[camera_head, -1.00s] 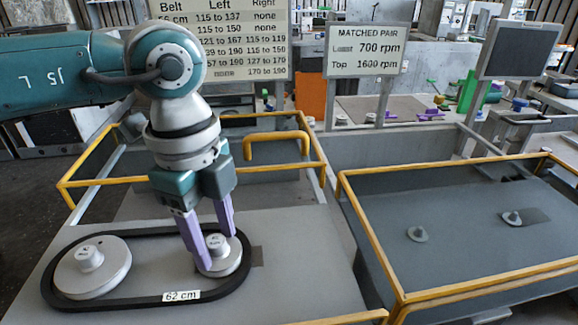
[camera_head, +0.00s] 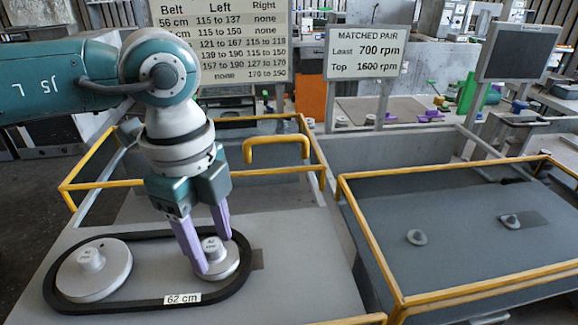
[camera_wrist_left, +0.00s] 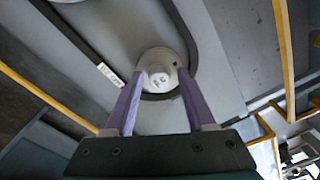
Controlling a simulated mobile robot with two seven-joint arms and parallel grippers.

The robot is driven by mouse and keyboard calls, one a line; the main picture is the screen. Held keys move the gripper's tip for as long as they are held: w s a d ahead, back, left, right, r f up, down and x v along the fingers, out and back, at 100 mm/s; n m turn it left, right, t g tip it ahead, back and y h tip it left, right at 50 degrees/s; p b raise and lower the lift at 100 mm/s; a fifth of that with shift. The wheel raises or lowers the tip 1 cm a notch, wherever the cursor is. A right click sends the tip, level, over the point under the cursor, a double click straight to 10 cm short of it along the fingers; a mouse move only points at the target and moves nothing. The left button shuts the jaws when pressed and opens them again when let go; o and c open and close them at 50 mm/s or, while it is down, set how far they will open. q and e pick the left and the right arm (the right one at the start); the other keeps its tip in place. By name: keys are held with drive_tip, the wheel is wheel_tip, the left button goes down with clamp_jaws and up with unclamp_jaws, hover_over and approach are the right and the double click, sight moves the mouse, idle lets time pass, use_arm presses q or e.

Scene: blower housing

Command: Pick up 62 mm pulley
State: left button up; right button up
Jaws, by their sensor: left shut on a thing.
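A light grey pulley (camera_head: 226,264) with a raised hub sits inside the right end of the black belt loop (camera_head: 120,305), which bears a "62 cm" label. My left gripper (camera_head: 214,253) points down with its purple fingers shut on the pulley's hub. In the left wrist view the hub (camera_wrist_left: 160,78) lies between the two fingertips of the gripper (camera_wrist_left: 161,74). The pulley's size marking is too small to read. A larger grey pulley (camera_head: 95,272) sits inside the left end of the loop. My right gripper is out of view.
A yellow rail (camera_head: 310,160) and yellow handle (camera_head: 275,140) stand behind the pulleys. Signs stand at the back, including "MATCHED PAIR" (camera_head: 367,52).

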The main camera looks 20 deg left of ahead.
use_arm(q)
drive_tip(key=shift+s+a+f+y+p, duration=0.35)
drive_tip(key=shift+s+a+p, duration=0.15)
drive_tip(key=shift+a+p, duration=0.2)
drive_tip(key=shift+r, duration=0.2)
clamp_jaws()
drive_tip(key=shift+s+d+r+p, duration=0.1)
drive_tip(key=shift+d+r+p, duration=0.05)
drive_tip(key=shift+r+p, duration=0.75)
drive_tip(key=shift+p, duration=0.1)
drive_tip(key=shift+d+r+p, duration=0.1)
drive_tip(key=shift+r+p, duration=0.25)
drive_tip(key=shift+r, duration=0.05)
wheel_tip(320, 180, up, 5)
drive_tip(key=p, duration=0.4)
drive_tip(key=shift+f, duration=0.2)
